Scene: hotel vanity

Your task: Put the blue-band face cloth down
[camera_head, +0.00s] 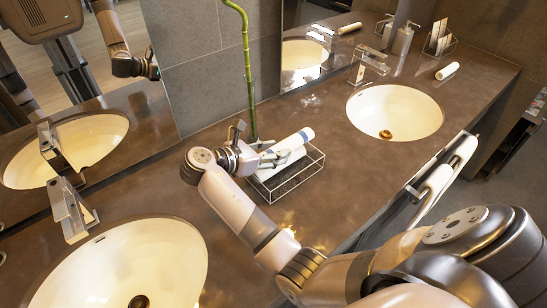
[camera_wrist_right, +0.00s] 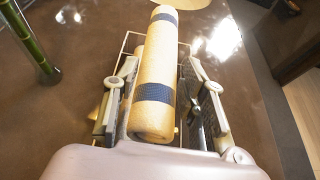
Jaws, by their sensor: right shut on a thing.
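The blue-band face cloth is a pale roll with dark blue bands (camera_wrist_right: 157,70); it also shows in the head view (camera_head: 296,138). My right gripper (camera_wrist_right: 160,100) is shut on it, one finger on each side near the lower band. In the head view my right gripper (camera_head: 270,156) is over a wire basket (camera_head: 313,172) on the counter between the two sinks. The cloth is above the basket; I cannot tell whether it touches anything below. Another white roll (camera_head: 284,164) shows below it in the basket. My left gripper is not directly in view.
A near sink (camera_head: 170,262) and a far sink (camera_head: 395,108) flank the basket. A green bamboo stalk (camera_head: 248,75) stands behind it. A white roll (camera_head: 447,71) lies at the far right. The brown counter (camera_head: 345,190) is clear right of the basket.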

